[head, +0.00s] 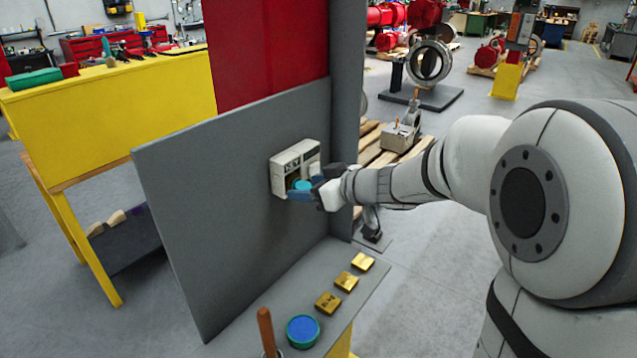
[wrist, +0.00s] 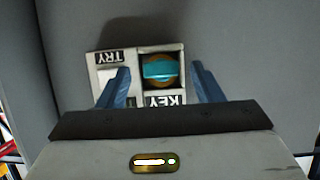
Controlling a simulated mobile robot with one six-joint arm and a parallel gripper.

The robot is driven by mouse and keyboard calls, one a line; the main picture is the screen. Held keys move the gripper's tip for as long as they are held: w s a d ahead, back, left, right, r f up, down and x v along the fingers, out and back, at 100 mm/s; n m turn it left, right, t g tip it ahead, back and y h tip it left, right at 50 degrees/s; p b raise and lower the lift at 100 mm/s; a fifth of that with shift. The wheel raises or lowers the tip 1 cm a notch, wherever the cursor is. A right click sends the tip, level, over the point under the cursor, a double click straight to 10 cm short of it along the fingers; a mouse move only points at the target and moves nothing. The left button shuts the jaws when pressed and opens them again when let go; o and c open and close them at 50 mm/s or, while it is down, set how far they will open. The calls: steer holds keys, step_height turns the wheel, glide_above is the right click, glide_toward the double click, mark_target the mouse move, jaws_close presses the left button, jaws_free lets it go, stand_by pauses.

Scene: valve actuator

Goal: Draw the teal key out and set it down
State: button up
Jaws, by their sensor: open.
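The teal key (wrist: 159,70) sits in the round brass-coloured lock of a white box marked TRY and KEY (wrist: 107,69). The box (head: 293,157) is fixed to a grey upright panel, and the key (head: 303,185) shows partly behind my fingers in the head view. My gripper (wrist: 160,84) is open, with one blue finger on each side of the key. Gaps show between the fingers and the key in the wrist view. In the head view my gripper (head: 308,189) is right at the box's front.
Below the panel, a grey shelf (head: 358,299) holds several brass blocks (head: 346,281), a round blue-topped piece with a green rim (head: 302,330) and an upright wooden handle (head: 267,331). The grey panel (head: 220,190) stands close behind the box. A yellow workbench (head: 120,100) is at the left.

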steer(key=shift+c, duration=0.4)
steer(key=c, duration=1.1)
steer(key=shift+d, duration=0.1)
steer(key=shift+s+d+b, duration=1.3)
steer(key=shift+d+b, duration=0.25)
steer(key=shift+d, duration=0.05)
steer(key=shift+s+d, duration=0.15)
steer(key=shift+d, duration=0.05)
